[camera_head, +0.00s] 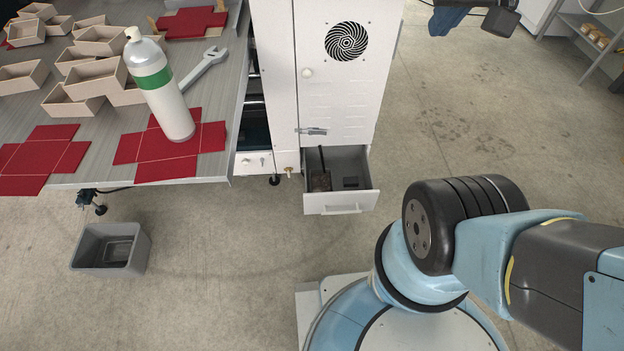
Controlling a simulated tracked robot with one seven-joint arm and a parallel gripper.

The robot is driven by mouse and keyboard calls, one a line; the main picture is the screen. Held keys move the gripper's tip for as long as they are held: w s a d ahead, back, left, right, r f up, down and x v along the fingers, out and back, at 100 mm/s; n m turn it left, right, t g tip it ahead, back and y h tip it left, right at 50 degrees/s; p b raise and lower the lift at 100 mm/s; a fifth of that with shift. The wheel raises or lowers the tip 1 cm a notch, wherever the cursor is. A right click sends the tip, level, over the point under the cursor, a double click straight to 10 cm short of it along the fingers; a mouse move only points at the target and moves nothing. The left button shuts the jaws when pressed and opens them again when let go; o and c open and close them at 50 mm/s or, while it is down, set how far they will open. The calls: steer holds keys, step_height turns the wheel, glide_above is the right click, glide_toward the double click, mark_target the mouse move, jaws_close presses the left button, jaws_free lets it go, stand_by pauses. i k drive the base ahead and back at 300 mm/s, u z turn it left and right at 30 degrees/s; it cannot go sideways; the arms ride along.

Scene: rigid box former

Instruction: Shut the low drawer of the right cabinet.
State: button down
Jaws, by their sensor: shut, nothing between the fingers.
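The right cabinet (348,85) is white, with a round black vent and a latch handle on its front, at the top centre in the head view. Its low drawer (325,204) is pulled out toward me, with a white front and a grey inside. A dark long-handled item and a small dark block lie in the drawer. My gripper is not in view; only my arm links show at the lower right, leading out past the right edge.
A table (215,140) at the left holds open boxes, red flat blanks (170,155), a spray bottle (160,85) and a wrench (203,68). A grey bin (85,250) stands on the floor. The floor in front of the drawer is clear. Shelving (590,45) stands at the top right.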

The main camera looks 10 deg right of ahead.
mark_target(347, 161)
steer(key=k, duration=1.25)
steer(key=z, duration=0.55)
steer(key=i, duration=1)
